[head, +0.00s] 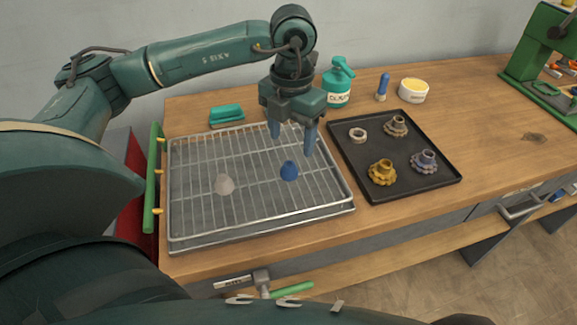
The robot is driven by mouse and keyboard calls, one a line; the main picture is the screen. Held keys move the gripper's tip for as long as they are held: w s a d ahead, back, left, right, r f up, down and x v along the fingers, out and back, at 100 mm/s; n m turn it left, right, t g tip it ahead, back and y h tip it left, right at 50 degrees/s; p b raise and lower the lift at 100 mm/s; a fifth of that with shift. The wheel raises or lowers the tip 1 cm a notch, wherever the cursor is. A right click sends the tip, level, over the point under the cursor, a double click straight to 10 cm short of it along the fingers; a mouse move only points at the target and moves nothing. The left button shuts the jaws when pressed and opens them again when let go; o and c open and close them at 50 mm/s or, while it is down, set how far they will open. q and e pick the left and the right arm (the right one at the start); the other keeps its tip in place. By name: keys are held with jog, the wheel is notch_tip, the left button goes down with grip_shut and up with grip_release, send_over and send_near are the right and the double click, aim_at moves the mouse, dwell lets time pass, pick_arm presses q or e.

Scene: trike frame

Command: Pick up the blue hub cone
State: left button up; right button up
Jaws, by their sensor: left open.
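The blue hub cone (289,171) stands on the wire rack of a metal tray (260,223), right of the tray's middle. A pale grey cone (223,184) stands on the same rack to its left. My left gripper (292,143) points down over the rack, above and behind the blue cone in the picture. Its two blue-grey fingers are apart, with nothing between them. The fingers look clear of the cone, though the exact height is hard to tell. My right gripper is not in view.
A black tray (372,188) with a ring and several gear-like hubs (382,172) lies to the right. Behind stand a teal pump bottle (337,88), a small blue bottle (382,88), a white tub (413,91) and a teal brush (226,114).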

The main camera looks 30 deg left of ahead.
aim_at(289, 164)
pick_arm(q)
notch_tip(289, 164, down, 4)
jog(key=shift+r, duration=0.2)
jog(key=shift+w+a+f+p, duration=0.15)
jog(key=shift+f+p, duration=0.15)
jog(key=shift+f, duration=0.6)
jog(key=shift+a+f+p, duration=0.1)
jog(key=shift+f+p, duration=0.15)
jog(key=shift+f, duration=0.65)
jog(key=shift+w+a+f+p, duration=0.15)
jog(key=shift+f+p, duration=0.15)
jog(key=shift+f, duration=0.6)
jog(key=shift+c, duration=0.2)
jog(key=c, duration=1.1)
